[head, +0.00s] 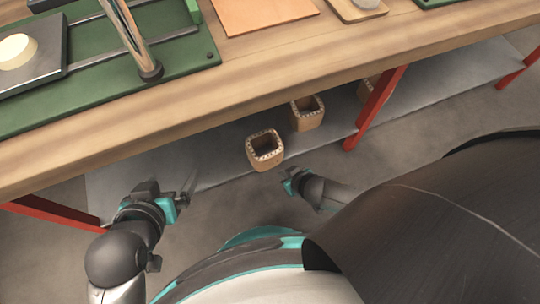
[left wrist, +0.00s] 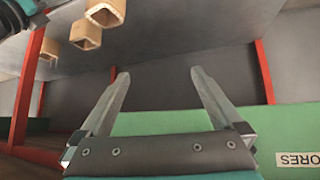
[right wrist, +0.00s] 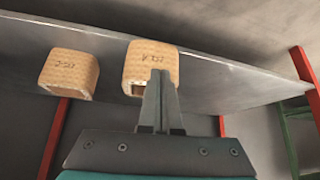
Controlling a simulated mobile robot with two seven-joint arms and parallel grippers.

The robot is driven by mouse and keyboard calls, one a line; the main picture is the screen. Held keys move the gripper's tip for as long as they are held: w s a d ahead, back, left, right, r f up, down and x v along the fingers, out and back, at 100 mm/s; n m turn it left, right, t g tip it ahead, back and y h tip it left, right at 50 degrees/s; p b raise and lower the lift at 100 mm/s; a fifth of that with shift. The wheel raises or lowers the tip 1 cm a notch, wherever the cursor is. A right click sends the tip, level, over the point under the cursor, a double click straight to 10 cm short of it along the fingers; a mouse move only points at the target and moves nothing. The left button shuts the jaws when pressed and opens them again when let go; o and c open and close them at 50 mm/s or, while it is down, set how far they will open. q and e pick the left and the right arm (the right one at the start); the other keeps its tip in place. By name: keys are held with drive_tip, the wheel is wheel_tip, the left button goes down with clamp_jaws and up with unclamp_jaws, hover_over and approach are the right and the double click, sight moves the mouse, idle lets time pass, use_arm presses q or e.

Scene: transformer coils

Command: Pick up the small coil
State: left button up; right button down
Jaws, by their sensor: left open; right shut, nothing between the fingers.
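Tan, square, hollow coils stand on the grey lower shelf under the bench. The nearest coil (head: 265,160) is at the shelf's front edge, a second coil (head: 308,122) is behind it to the right, and a third coil (head: 366,90) is partly hidden by a red leg. I cannot tell which is the small coil. My right gripper (head: 287,180) is shut and empty, just below and right of the nearest coil. In the right wrist view its fingers overlap a coil (right wrist: 151,58); another coil (right wrist: 68,72) is to the left. My left gripper (head: 188,182) is open and empty, left of the coils.
The wooden bench top (head: 200,120) overhangs the shelf (head: 225,172). Red legs (head: 377,108) stand at the shelf's edge. A green board (head: 110,80) with a metal post lies on the bench. The shelf left of the coils is clear.

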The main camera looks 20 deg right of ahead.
drive_tip(key=b, duration=0.1)
approach(270, 160)
drive_tip(key=x, duration=0.3)
use_arm(q)
drive_tip(key=d+r+t+h+b, duration=0.3)
drive_tip(key=d+t, duration=0.3)
drive_tip(key=t, duration=0.1)
drive_tip(key=shift+w+d+r+n+h, duration=0.2)
drive_tip(key=shift+w+n+h, duration=0.1)
drive_tip(key=shift+h, duration=0.1)
use_arm(e)
drive_tip(key=shift+w+a+f, duration=0.25)
drive_tip(key=shift+w+f, duration=0.2)
drive_tip(key=shift+w, duration=0.35)
drive_tip(key=shift+w+a+f, duration=0.25)
drive_tip(key=shift+w+f, duration=0.2)
drive_tip(key=shift+w, duration=0.35)
drive_tip(key=shift+s+f, duration=0.1)
drive_tip(key=shift+s, duration=0.05)
drive_tip(key=shift+s+f, duration=0.1)
drive_tip(key=shift+s, duration=0.35)
drive_tip(key=shift+s+d+p, duration=0.25)
drive_tip(key=shift+s+p, duration=0.2)
drive_tip(key=shift+s, duration=0.05)
use_arm(q)
drive_tip(key=shift+w+a+f+g+y, duration=0.3)
drive_tip(key=shift+w+a+f+g, duration=0.15)
drive_tip(key=shift+f+g, duration=0.15)
use_arm(e)
drive_tip(key=shift+w+d, duration=0.1)
